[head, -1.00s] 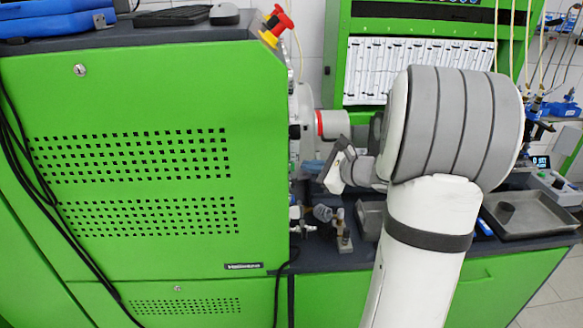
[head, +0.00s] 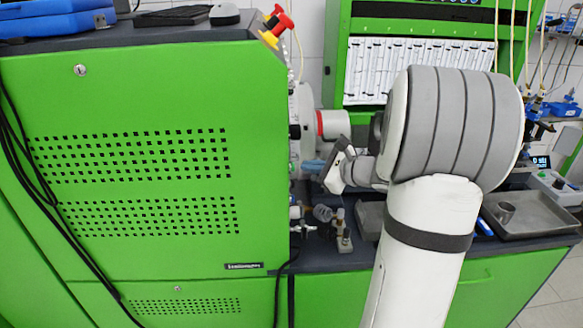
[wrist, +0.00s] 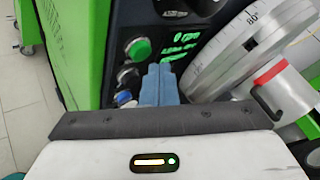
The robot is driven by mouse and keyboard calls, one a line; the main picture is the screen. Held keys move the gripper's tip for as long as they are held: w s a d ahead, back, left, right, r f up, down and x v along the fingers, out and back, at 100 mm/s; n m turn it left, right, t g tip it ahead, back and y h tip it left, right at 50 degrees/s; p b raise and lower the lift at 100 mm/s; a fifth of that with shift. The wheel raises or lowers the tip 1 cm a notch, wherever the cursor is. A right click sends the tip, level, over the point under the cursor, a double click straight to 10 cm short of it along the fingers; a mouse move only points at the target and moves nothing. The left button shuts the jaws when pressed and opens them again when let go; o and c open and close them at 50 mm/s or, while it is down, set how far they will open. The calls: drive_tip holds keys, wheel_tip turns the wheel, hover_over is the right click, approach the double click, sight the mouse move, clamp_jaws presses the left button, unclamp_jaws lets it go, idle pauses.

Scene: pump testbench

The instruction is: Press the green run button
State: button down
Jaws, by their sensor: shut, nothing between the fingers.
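The green run button (wrist: 138,49) shows in the wrist view, round and domed, on a dark control panel (wrist: 118,20) left of a green-lit display. My gripper (wrist: 160,68) has blue fingers that are shut and empty. In the wrist view the fingertips lie just right of and below the button; the depth gap between them is hard to judge. In the head view my gripper (head: 312,166) is partly visible at the right side of the large green cabinet (head: 140,100). The button is hidden there.
A graduated dial wheel (wrist: 235,50) and a red-banded cylinder (wrist: 280,88) stand close to the right of my fingers. Other knobs (wrist: 126,76) sit below the button. In the head view, fittings (head: 340,225) and a metal tray (head: 540,212) rest on the bench.

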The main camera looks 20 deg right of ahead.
drive_tip(key=shift+a, duration=0.15)
drive_tip(key=shift+a+b, duration=0.3)
